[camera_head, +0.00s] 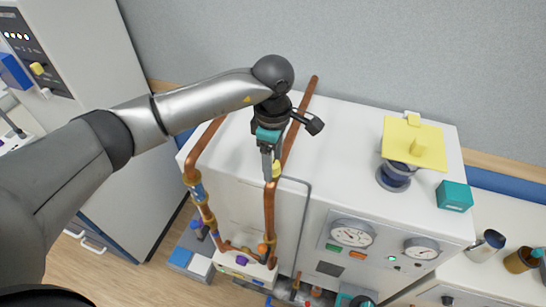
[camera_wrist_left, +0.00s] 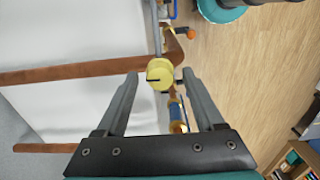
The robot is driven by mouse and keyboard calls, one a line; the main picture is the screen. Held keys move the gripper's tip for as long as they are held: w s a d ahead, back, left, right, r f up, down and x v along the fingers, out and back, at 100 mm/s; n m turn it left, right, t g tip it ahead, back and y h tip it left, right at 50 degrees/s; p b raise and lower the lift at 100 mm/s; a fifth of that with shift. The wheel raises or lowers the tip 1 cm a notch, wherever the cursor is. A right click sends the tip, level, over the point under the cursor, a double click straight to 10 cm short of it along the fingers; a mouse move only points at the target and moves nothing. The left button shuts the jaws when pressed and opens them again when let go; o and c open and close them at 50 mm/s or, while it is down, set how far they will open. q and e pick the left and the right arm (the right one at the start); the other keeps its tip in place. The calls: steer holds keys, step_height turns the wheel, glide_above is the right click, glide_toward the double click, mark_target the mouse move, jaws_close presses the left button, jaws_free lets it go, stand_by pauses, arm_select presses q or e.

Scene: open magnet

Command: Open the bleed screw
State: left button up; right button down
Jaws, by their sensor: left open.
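The bleed screw appears as a round yellow head with a dark slot in the left wrist view (camera_wrist_left: 160,73). It sits on a copper pipe, and a small yellow part of it shows in the head view (camera_head: 276,169). My left gripper (camera_head: 269,172) points down at it from above, its lower end beside the yellow part. In the left wrist view my left gripper's fingers (camera_wrist_left: 161,77) are spread, one on each side of the yellow head, with visible gaps. Whether the fingertips reach down to its level is hard to tell. My right gripper is not in view.
Copper pipes (camera_head: 196,162) run close beside the gripper along a white cabinet (camera_head: 350,135) with gauges (camera_head: 352,233). A thin grey pipe (camera_head: 307,220) passes just right of the screw. A yellow plate (camera_head: 413,143) and teal box (camera_head: 454,196) stand farther right.

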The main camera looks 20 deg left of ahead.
arm_select(q)
steer(key=shift+f, duration=0.15)
steer(key=shift+c, duration=0.3)
jaws_close()
